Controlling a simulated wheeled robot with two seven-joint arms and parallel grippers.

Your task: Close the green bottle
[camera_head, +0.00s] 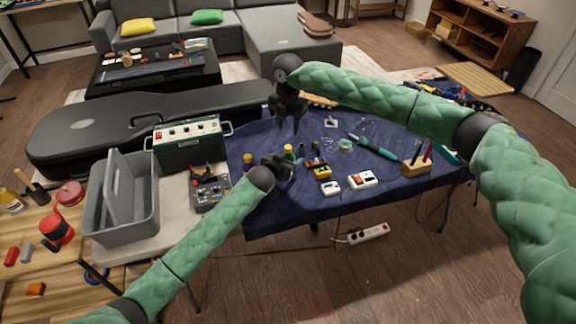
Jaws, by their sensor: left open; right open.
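My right gripper (287,124) is open and empty, fingers pointing down, above the cloth behind the bottle.
Small boxes, including a yellow one (323,173), lie to the right. A green amplifier box (190,142), a grey tote (124,205) and a black guitar case (100,128) are on the left.

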